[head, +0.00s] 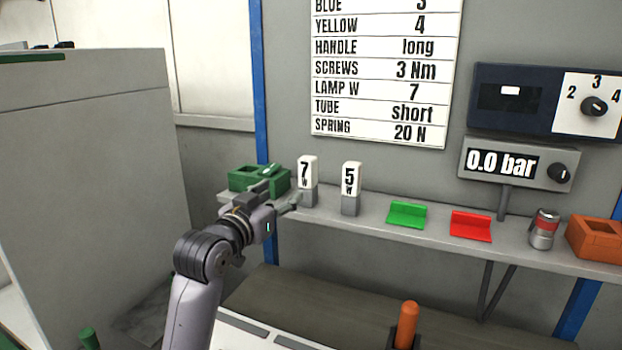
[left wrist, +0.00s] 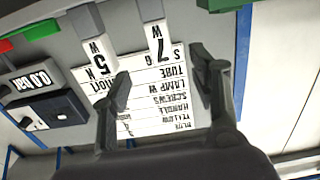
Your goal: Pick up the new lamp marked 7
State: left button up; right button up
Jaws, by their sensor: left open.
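The lamp marked 7 (head: 307,172) stands upright on the shelf, with a white top on a grey base. A similar lamp marked 5 (head: 351,180) stands to its right. My left gripper (head: 281,194) is open and empty, just left of the lamp marked 7 in the head view. In the left wrist view, which is upside down, the lamp marked 7 (left wrist: 158,42) appears between the two open fingers (left wrist: 163,75), not held. The lamp marked 5 (left wrist: 98,60) is outside the fingers, behind the left one in the picture. My right gripper is not in view.
A green bin (head: 246,180) is behind my left gripper on the shelf (head: 330,213). Green (head: 407,214) and red (head: 471,226) holders, a can (head: 543,230) and an orange bin (head: 596,238) stand farther right. A chart (head: 384,70) hangs above, listing lamp W 7.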

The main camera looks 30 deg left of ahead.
aim_at(305, 172)
pick_arm(q)
jog(key=w+p, duration=0.1)
jog(key=w, duration=0.3)
jog(key=w+p, duration=0.1)
jog(key=w, duration=0.4)
jog(key=shift+a+r, duration=0.1)
jog(key=shift+a, duration=0.1)
jog(key=shift+w+r+p, duration=0.2)
jog(key=shift+w+p, duration=0.25)
jog(key=w+p, duration=0.1)
jog(key=w, duration=0.2)
jog(key=shift+w+r+p, duration=0.15)
jog(key=shift+w+p, duration=0.05)
jog(key=shift+p, duration=0.1)
jog(key=shift+w+a, duration=0.1)
jog(key=shift+w, duration=0.5)
jog(key=c, duration=1.3)
